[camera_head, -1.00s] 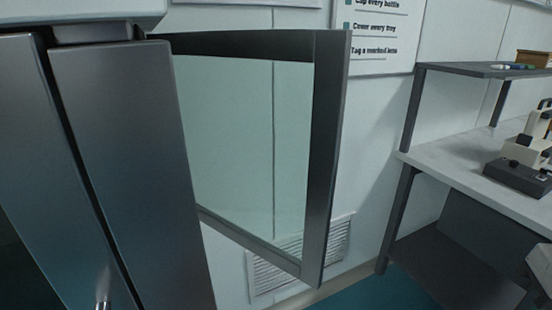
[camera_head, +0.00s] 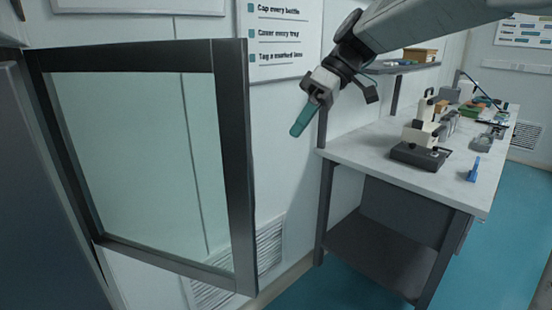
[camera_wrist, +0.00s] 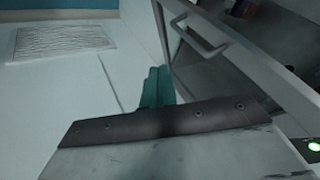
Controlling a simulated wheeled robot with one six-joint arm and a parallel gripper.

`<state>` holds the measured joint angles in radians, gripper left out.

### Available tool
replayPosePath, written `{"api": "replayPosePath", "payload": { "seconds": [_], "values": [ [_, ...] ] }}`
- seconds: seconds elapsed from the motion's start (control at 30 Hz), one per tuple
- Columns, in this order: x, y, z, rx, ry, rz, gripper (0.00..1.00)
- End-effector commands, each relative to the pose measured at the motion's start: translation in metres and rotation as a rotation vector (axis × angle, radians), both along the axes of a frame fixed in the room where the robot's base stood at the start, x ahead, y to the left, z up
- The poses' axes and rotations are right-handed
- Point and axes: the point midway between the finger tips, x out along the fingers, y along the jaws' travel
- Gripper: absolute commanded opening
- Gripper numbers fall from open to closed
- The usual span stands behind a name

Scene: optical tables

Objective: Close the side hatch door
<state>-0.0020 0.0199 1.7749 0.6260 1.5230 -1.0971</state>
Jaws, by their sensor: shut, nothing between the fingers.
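The side hatch door (camera_head: 240,170), a dark-framed glass panel, stands swung open at the left of the head view, its free edge to the right. My gripper (camera_head: 297,130), with teal fingers, is shut and empty. It hangs in the air to the right of the door's free edge, apart from it in the picture. In the wrist view the closed fingers (camera_wrist: 159,72) point toward a grey-framed panel with a bar handle (camera_wrist: 200,36), which looks like the hatch door. I cannot tell how far the fingers are from it.
A white-topped bench (camera_head: 390,160) with a microscope (camera_head: 425,140) and a blue item (camera_head: 474,170) stands at the right. A wall vent (camera_head: 268,245) is low behind the door; a wall sign (camera_head: 280,40) hangs above. Blue floor (camera_head: 505,235) is clear at the right.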

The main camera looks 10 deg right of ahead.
Motion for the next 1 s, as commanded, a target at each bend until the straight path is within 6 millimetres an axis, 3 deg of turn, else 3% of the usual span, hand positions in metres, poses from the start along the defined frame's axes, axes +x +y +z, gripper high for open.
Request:
{"api": "replayPosePath", "payload": {
  "seconds": [0.17,0.5,0.73,1.0],
  "values": [
    [-0.004,0.014,-0.020,0.001,0.001,0.003,0.00],
    [-0.014,0.055,-0.078,-0.001,0.003,0.001,0.00],
    [-0.038,0.076,-0.077,0.000,-0.002,0.001,0.00],
    [-0.045,0.080,-0.078,-0.001,0.000,-0.001,0.00]
  ]
}}
